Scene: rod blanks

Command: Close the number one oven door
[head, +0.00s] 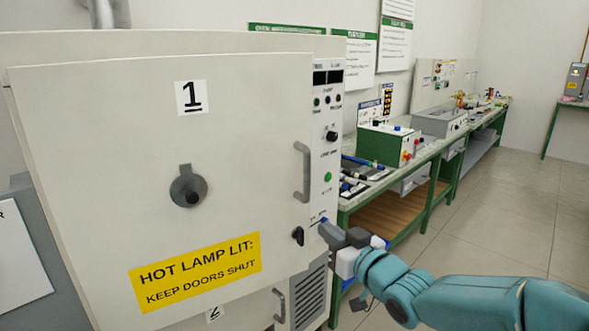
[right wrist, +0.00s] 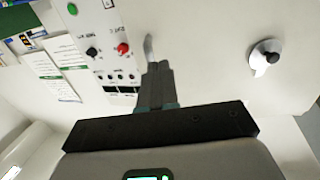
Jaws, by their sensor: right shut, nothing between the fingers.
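The number one oven door (head: 100,130) is a large cream panel with a "1" label, a round grey vent knob (head: 188,190) and a grey bar handle (head: 302,172) near its right edge. My right gripper (head: 328,232) is shut and empty, by the door's lower right edge, below the handle. In the right wrist view the shut fingers (right wrist: 157,70) point at the handle (right wrist: 149,47), with contact unclear. My left gripper is not in view.
The control panel (head: 327,120) stands right of the door. A lower door with a "2" label (head: 214,314) is underneath. Green-framed benches (head: 430,190) with equipment run along the right wall. The floor (head: 500,215) at right is clear.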

